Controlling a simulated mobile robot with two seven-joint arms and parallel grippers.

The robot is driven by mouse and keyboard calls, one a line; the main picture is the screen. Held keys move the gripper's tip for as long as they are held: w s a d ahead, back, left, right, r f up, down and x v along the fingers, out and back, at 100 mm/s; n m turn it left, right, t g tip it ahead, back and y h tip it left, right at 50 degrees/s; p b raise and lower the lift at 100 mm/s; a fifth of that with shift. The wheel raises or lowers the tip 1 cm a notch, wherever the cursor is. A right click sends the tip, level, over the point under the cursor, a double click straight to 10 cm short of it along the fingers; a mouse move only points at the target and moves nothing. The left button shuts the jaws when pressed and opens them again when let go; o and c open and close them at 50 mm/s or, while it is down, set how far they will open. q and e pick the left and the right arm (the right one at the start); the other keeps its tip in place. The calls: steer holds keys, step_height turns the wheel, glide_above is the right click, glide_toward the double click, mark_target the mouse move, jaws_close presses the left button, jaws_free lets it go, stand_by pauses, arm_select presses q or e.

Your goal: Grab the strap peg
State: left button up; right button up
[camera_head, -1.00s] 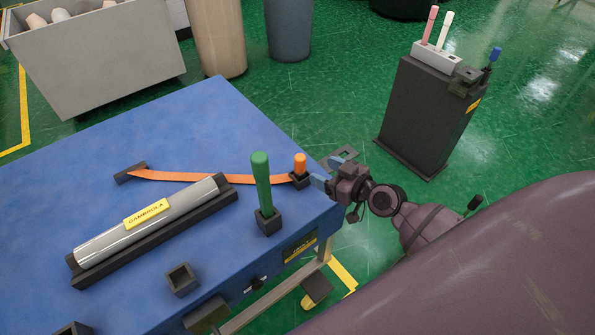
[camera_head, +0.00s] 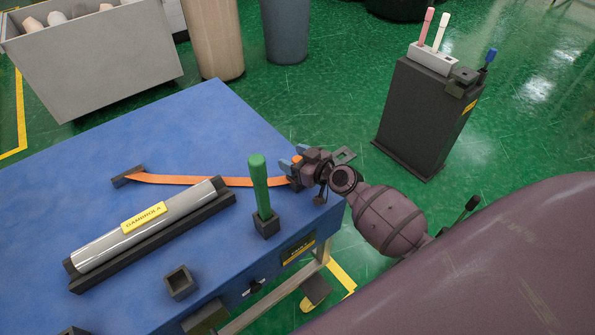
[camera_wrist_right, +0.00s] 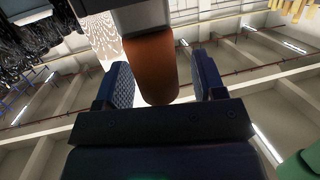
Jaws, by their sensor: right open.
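The orange strap peg (camera_head: 297,158) stands at the right end of the orange strap (camera_head: 205,181), near the table's right edge. Its base is hidden by my gripper in the head view. My right gripper (camera_head: 292,156) is at the peg with its blue-grey fingers open. In the right wrist view the peg (camera_wrist_right: 153,70) stands between the two spread fingers (camera_wrist_right: 163,82), with a gap to the right finger and a smaller one to the left. My left gripper is not in view.
A green peg (camera_head: 259,185) stands in a black socket close to the right gripper. A wrapped silver roll (camera_head: 150,222) lies in a black cradle on the blue table (camera_head: 80,150). An empty black socket (camera_head: 179,282) is near the front. A dark stand (camera_head: 425,115) is at the right.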

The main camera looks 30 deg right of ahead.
steer(key=shift+w+a+f, duration=0.1)
steer(key=shift+w, duration=0.25)
steer(key=c, duration=1.1)
